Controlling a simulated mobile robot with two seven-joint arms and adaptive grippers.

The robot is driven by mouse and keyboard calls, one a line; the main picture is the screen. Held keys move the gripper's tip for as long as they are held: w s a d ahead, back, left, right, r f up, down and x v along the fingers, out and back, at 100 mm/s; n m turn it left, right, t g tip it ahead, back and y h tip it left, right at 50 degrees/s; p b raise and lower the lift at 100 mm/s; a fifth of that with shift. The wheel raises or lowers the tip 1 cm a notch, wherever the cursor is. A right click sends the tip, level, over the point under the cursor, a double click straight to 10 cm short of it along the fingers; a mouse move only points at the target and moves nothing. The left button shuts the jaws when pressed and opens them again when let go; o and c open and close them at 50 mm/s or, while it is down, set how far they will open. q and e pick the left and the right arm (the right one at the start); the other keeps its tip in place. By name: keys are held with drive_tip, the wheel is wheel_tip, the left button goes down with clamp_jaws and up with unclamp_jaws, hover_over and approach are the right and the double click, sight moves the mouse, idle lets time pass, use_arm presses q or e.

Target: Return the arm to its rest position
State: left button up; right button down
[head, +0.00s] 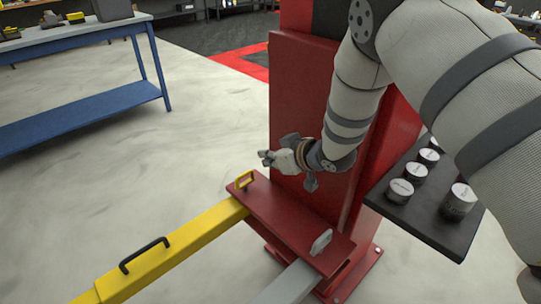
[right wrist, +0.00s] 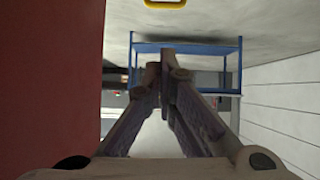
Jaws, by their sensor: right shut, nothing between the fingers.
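My right arm comes in from the upper right of the head view and reaches down in front of the red post (head: 300,90). My right gripper (head: 265,157) points left, above the red crosspiece and apart from it. In the right wrist view its fingers (right wrist: 166,60) come together at the tips, shut with nothing between them. My left gripper is not in view.
The red crosspiece (head: 290,222) has a yellow handle (head: 244,180) and a grey lever (head: 321,242). A yellow beam (head: 175,250) runs to the lower left. A dark tray (head: 430,225) with several round weights sits right. A blue bench (head: 85,115) stands upper left.

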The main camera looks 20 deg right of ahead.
idle(0.4)
drive_tip(key=s+f+m+g+h, duration=0.1)
drive_tip(key=s+f+g, duration=0.1)
drive_tip(key=s+f, duration=0.5)
drive_tip(key=s+f+m+g, duration=0.15)
drive_tip(key=s+f, duration=0.25)
drive_tip(key=s, duration=0.6)
drive_tip(key=s+f+m+g+h, duration=0.1)
drive_tip(key=s+f+g, duration=0.2)
drive_tip(key=s+f, duration=0.4)
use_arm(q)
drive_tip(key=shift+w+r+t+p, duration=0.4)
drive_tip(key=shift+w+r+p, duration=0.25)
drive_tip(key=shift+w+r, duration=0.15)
use_arm(e)
drive_tip(key=s+r+g+h, duration=0.1)
drive_tip(key=s+g, duration=0.5)
drive_tip(key=s, duration=2)
drive_tip(key=shift+s+a+r+m+g, duration=0.15)
drive_tip(key=shift+s+r+m+g, duration=0.2)
drive_tip(key=shift+m, duration=0.1)
